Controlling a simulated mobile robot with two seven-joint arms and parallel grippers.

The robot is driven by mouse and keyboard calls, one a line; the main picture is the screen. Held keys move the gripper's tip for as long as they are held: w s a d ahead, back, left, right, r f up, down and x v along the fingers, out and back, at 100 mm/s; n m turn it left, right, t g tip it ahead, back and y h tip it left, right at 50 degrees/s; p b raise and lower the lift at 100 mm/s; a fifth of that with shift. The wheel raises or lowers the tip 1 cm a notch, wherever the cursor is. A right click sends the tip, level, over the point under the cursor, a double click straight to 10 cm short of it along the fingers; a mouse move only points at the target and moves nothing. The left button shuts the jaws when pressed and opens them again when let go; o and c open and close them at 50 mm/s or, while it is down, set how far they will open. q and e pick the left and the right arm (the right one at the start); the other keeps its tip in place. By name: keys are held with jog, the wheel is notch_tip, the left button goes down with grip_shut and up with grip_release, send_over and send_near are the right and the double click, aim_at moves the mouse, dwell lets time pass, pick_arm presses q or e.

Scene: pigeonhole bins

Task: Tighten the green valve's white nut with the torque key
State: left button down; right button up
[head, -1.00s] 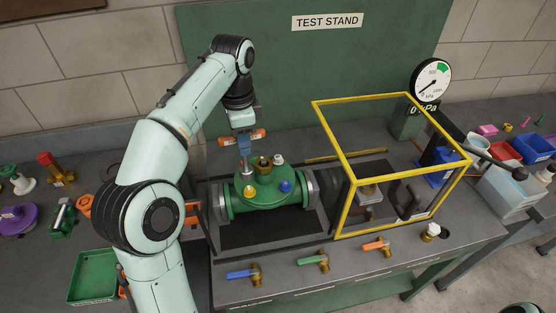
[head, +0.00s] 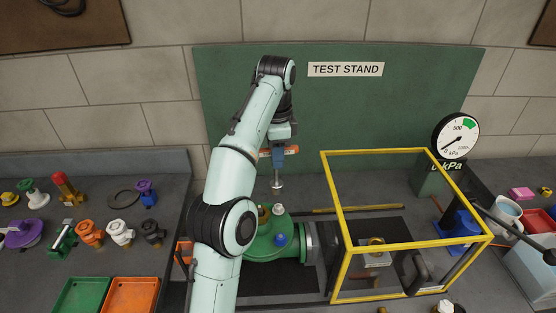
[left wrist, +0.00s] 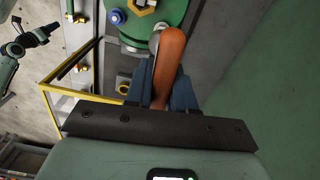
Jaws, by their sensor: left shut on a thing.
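My left gripper (head: 278,150) is shut on the torque key, whose orange handle (left wrist: 171,50) lies between the blue-grey fingers in the left wrist view. The key's silver shaft (head: 277,180) points straight down above the green valve (head: 262,246). The white nut (head: 278,209) is on the valve's far side, just below the key's tip in the head view, with a visible gap. A blue nut (head: 280,240) is on the near side; it also shows in the left wrist view (left wrist: 117,16). My arm hides the valve's left part. My right gripper (left wrist: 40,32) is small and dark in the left wrist view; its jaws are unclear.
A yellow frame guard (head: 385,246) stands right of the valve. The pressure gauge (head: 456,136) is at the back right. Green (head: 83,296) and orange (head: 134,295) trays and several valve parts lie on the left bench. Above the valve is open room.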

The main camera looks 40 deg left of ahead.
aim_at(278, 179)
pick_arm(q)
jog(key=shift+w+d, duration=0.1)
jog(key=shift+w, duration=0.4)
jog(key=shift+s, duration=0.1)
pick_arm(e)
jog(key=shift+w+d, duration=0.15)
jog(key=shift+w, duration=0.15)
pick_arm(q)
jog(key=shift+s, duration=0.15)
pick_arm(e)
jog(key=shift+s, duration=0.15)
pick_arm(q)
jog(key=shift+f, duration=0.55)
notch_tip(278, 179, down, 3)
jog(key=shift+f+b, duration=0.2)
jog(key=shift+b, duration=0.75)
jog(key=shift+f, duration=0.55)
pick_arm(e)
jog(key=shift+g, duration=0.3)
jog(key=shift+s+f, duration=1.55)
jog(key=shift+s, duration=0.1)
jog(key=shift+w+r, duration=0.35)
pick_arm(q)
jog(key=shift+f+b, duration=0.5)
jog(key=shift+f, duration=1.1)
pick_arm(e)
jog(key=shift+s+f, duration=0.75)
pick_arm(q)
jog(key=c, duration=0.9)
grip_release()
